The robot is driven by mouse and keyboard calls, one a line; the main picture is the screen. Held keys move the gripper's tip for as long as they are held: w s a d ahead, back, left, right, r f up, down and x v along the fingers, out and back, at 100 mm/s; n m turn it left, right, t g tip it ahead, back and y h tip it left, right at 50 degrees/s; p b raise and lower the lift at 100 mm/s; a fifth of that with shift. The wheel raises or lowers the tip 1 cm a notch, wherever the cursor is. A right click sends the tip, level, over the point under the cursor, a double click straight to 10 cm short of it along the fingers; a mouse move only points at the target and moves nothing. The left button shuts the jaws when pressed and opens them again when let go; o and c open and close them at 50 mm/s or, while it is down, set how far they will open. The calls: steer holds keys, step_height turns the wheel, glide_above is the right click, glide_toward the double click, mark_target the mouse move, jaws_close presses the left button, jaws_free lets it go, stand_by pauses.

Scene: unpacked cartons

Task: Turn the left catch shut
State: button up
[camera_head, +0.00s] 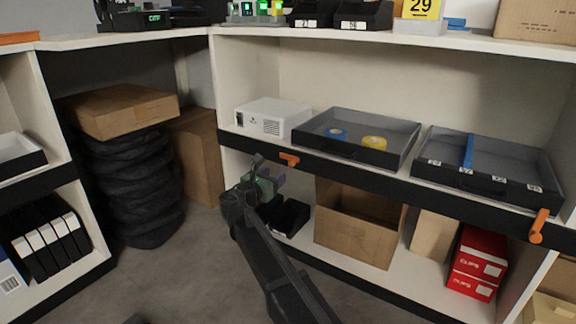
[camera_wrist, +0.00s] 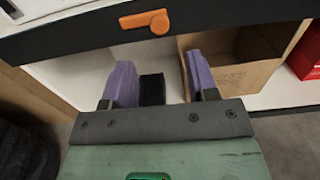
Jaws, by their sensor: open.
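The left catch (camera_head: 289,159) is a small orange lever on the black front rail of the shelf, left of centre in the head view. It lies nearly level along the rail. In the wrist view the left catch (camera_wrist: 146,21) is at the top middle, its arm pointing left from a round pivot. My gripper (camera_head: 264,180) is below and left of the catch in the head view, apart from it. In the wrist view my gripper (camera_wrist: 158,77) has its purple fingers spread, with nothing between them. A second orange catch (camera_head: 538,226) hangs down at the right end of the rail.
Behind the rail stand a white box (camera_head: 272,119), a black tray (camera_head: 395,134) with blue and yellow rolls, and another black tray (camera_head: 527,190). Below are an open carton (camera_head: 352,236), black bins (camera_head: 291,217) and red boxes (camera_head: 479,258). Grey floor lies left of my arm.

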mark_target(292, 164)
steer(key=x, duration=0.9)
steer(key=shift+w, duration=0.15)
steer(key=c, duration=0.9)
steer(key=shift+m, duration=0.4)
steer(key=m, duration=0.3)
steer(key=shift+m, duration=0.3)
steer(key=m, duration=0.4)
steer(key=shift+d+m, duration=0.1)
steer(key=shift+m, duration=0.2)
steer(key=m, duration=0.4)
steer(key=shift+f+m, duration=0.1)
steer(key=shift+m, duration=2.4)
